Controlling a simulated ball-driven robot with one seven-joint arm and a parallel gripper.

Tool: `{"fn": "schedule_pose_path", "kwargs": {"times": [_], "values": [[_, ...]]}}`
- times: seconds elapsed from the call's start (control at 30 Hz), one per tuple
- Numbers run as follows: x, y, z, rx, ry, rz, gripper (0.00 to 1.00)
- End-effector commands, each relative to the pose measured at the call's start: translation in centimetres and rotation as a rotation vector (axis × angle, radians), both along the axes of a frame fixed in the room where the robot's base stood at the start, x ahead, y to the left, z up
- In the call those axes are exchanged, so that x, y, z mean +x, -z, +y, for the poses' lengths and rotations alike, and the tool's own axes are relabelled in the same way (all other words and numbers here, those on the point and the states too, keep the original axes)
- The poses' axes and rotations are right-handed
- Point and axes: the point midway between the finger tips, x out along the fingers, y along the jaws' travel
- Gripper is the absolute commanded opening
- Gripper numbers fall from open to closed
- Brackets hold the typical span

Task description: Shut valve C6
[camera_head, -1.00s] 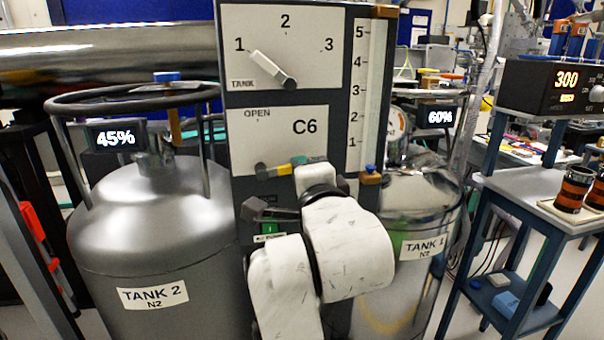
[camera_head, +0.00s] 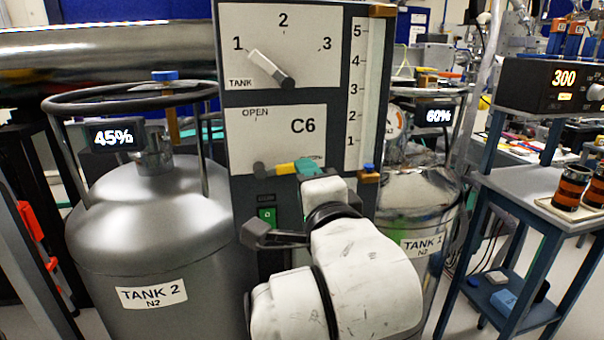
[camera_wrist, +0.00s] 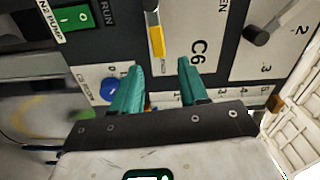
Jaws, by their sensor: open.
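Valve C6 is a lever on the dark panel, with a dark pivot and a yellow handle (camera_head: 286,168). The handle points right from the pivot, and the OPEN mark is above the pivot. My gripper (camera_head: 311,166) is at the right end of the handle, its teal fingers partly hidden by my wrist. In the wrist view my gripper (camera_wrist: 160,68) is open, with the yellow handle (camera_wrist: 156,42) pointing in between the fingers. Its tip is about level with the fingertips, and I see no clear contact.
A tank selector knob (camera_head: 270,68) points at 1 above the valve. A green pump switch (camera_head: 267,215) is below it, and a blue knob (camera_wrist: 110,88) is close to one finger. Tank 2 (camera_head: 150,225) and Tank 1 (camera_head: 415,215) flank the panel.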

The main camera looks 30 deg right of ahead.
Motion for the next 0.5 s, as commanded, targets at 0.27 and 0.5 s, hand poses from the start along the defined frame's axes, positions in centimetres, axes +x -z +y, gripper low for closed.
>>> {"fn": "schedule_pose_path", "kwargs": {"times": [0.27,0.5], "values": [[-4.5,0.0,1.5,-0.001,-0.002,0.001,0.44],[-5.8,0.1,1.8,0.001,0.0,0.002,0.44]]}}
